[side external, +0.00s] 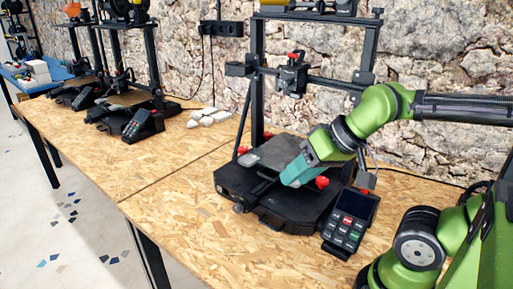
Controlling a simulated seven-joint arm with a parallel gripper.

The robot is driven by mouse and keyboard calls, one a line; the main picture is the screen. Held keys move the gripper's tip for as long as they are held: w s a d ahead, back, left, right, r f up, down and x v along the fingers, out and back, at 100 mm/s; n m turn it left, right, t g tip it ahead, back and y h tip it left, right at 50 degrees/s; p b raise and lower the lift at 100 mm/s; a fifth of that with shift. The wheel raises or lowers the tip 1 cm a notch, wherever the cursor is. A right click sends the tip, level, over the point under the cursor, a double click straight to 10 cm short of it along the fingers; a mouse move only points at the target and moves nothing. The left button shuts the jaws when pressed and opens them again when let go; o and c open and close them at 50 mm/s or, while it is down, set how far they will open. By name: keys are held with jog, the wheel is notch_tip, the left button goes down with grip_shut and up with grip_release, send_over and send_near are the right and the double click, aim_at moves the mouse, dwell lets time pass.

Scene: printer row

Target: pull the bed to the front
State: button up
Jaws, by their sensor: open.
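The bed (272,153) is a dark grey plate on the nearest black printer (285,207). My gripper (290,180), teal at the end of my green arm, is open and reaches down over the front right of the bed. I cannot tell from this view whether the fingers touch the bed.
A control box (350,220) with a screen and coloured buttons stands right of the printer, close to my arm. More printers (130,105) stand to the left. White pieces (208,117) lie by the stone wall. The wooden table (165,190) is clear at its front left.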

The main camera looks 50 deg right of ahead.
jog(key=shift+c, duration=0.4)
jog(key=r+n+g+h, duration=0.1)
jog(key=n+g+h, duration=0.3)
jog(key=g, duration=0.3)
send_over(266, 176)
jog(key=a, duration=0.3)
jog(key=d+f, duration=0.1)
jog(key=f, duration=0.4)
jog(key=d+f, duration=0.1)
jog(key=f, duration=0.4)
jog(key=d+f, duration=0.1)
jog(key=f, duration=0.4)
jog(key=shift+f, duration=0.4)
grip_shut()
